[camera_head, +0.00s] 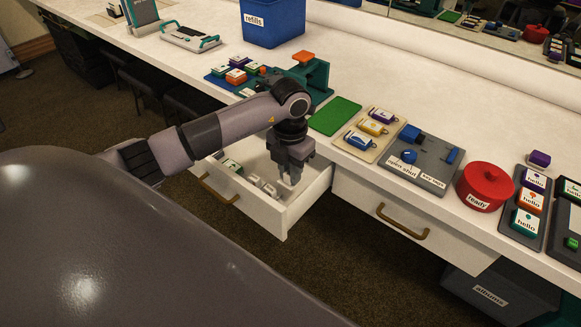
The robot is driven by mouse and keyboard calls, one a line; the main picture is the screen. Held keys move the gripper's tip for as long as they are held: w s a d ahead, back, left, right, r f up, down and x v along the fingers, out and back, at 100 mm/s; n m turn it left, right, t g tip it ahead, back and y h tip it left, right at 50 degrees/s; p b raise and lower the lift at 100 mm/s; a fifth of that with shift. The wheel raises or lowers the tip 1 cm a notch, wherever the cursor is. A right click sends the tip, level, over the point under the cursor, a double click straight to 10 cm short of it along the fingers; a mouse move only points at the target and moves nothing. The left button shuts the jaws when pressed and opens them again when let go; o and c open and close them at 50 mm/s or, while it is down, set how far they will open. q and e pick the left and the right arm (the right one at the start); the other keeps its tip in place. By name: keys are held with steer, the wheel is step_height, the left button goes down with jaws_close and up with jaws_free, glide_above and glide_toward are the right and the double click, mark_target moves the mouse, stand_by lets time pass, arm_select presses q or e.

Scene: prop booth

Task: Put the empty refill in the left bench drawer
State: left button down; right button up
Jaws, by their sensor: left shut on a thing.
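The left bench drawer (316,193) is pulled open below the bench's front edge. My left gripper (290,177) points down inside it, near its right side. The gripper is shut on a small white thing, likely the empty refill (290,184), which shows only partly below the fingers. I cannot tell whether it touches the drawer floor. Several small whitish pieces (264,187) lie in the drawer to the left of the gripper. A blue bin labelled "refills" (270,30) stands at the back of the bench. My right gripper is out of view.
A teal stand with an orange top (314,76), a green mat (334,116), a beige tray (362,152), a grey board (432,185) and a red "ready" pot (485,182) line the bench. The right drawer (420,215) is shut. A grey "albums" bin (492,294) stands below.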

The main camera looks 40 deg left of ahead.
arm_select(q)
step_height(320, 180, down, 4)
steer(key=shift+r+b, duration=0.1)
steer(key=shift+b, duration=1.1)
step_height(320, 180, down, 3)
steer(key=shift+f+b, duration=0.2)
steer(key=shift+b, duration=1)
steer(key=shift+f+b, duration=1.25)
steer(key=shift+f, duration=0.5)
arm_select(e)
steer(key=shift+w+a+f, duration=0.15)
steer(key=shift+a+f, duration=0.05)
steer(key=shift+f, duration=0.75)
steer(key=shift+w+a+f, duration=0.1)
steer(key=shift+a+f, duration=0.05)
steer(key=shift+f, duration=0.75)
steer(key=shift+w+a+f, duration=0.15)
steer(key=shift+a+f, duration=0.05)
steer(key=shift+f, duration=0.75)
arm_select(q)
steer(key=c, duration=0.9)
jaws_free()
steer(key=shift+d, duration=0.15)
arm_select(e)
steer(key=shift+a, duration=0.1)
arm_select(q)
steer(key=shift+d, duration=0.1)
steer(key=shift+c, duration=1.1)
